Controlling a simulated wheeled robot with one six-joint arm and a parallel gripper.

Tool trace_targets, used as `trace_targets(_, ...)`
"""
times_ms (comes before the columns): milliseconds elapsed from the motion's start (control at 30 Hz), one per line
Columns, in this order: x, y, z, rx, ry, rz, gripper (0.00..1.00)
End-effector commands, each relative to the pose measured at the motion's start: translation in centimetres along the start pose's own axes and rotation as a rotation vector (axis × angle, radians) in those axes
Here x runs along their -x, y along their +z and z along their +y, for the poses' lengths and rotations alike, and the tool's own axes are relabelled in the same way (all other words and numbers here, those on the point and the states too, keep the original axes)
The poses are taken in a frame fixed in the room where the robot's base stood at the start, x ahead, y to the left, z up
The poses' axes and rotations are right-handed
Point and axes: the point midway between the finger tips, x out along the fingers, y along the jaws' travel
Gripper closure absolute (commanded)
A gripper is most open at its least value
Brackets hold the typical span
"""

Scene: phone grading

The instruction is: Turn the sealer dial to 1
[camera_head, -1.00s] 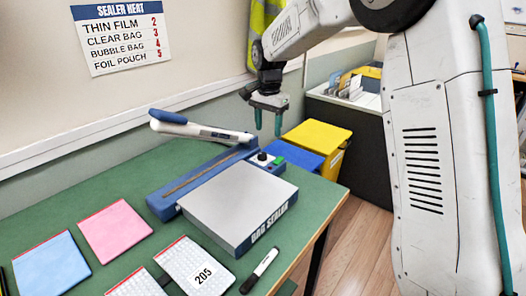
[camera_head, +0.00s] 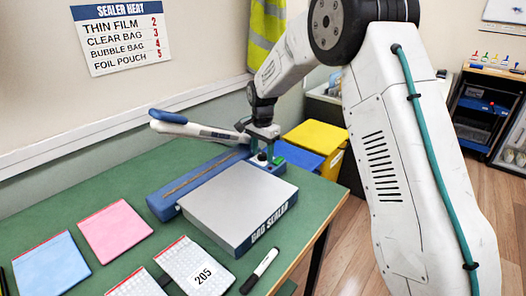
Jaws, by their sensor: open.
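The bag sealer (camera_head: 238,203) sits on the green table, with a grey top box and a blue base. Its blue-and-white lever arm (camera_head: 190,128) is raised. The small dark dial (camera_head: 262,157) is at the right end of the blue base, beside a green switch (camera_head: 277,161). I cannot tell whether the fingers touch the dial. The dial's number marks are too small to read.
The raised lever end lies close to my gripper's left. Yellow and blue bins (camera_head: 318,138) stand behind right.

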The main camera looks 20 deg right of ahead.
Motion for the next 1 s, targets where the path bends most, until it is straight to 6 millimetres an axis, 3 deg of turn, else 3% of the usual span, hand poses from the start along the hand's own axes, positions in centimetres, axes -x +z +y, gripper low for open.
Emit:
trace_targets(167, 0.02, 0.02, 0.0, 0.0, 0.0, 0.0, 0.5)
trace_targets(300, 0.04, 0.02, 0.0, 0.0, 0.0, 0.0, 0.89)
trace_targets(333, 0.04, 0.03, -0.01, 0.0, 0.0, 0.0, 0.92)
trace_targets(667, 0.09, -0.08, -0.01, 0.029, -0.002, 0.001, 0.92)
trace_targets(1000, 0.12, -0.03, -0.09, 0.235, -0.003, 0.002, 0.92)
